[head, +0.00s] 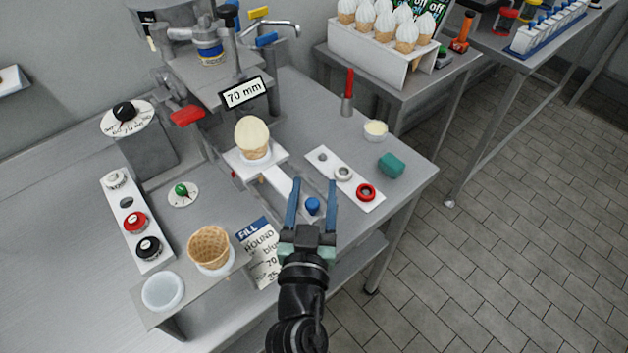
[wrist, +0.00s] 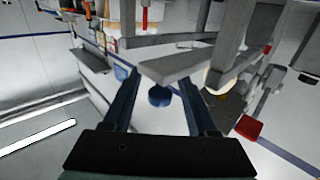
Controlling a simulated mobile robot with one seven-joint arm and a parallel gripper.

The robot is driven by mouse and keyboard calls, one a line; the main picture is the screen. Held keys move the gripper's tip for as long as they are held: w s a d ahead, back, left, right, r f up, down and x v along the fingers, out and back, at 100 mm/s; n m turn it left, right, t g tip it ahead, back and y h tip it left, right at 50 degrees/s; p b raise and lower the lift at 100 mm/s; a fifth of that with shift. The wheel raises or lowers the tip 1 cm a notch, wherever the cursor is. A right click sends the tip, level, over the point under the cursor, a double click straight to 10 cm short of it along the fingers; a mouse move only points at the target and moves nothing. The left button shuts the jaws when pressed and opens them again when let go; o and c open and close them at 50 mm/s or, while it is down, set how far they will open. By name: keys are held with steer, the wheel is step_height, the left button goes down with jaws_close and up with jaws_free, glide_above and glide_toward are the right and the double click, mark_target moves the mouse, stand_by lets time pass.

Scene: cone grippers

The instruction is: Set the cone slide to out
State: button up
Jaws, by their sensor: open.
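The cone slide (head: 278,180) is a pale bar with a white plate at its far end, on the grey machine. A cone with a cream-coloured top (head: 252,138) stands upright on that plate, under the machine's head. A blue knob (head: 313,205) sits at the near end of the slide. My gripper (head: 313,184) is open, with one blue finger on each side of the knob. In the wrist view, the blue knob (wrist: 159,96) shows between the two fingers, with a gap on both sides. The cone is partly hidden there.
A "70 mm" sign (head: 243,93) hangs above the cone. A white strip with round parts (head: 320,157) and a teal block (head: 391,165) lie to the right. An empty waffle cone (head: 210,247) and a white bowl (head: 163,292) stand on a raised shelf at the left front.

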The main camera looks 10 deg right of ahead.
steer(key=shift+w+d, duration=0.15)
steer(key=shift+w, duration=0.35)
jaws_close()
stand_by(1.2)
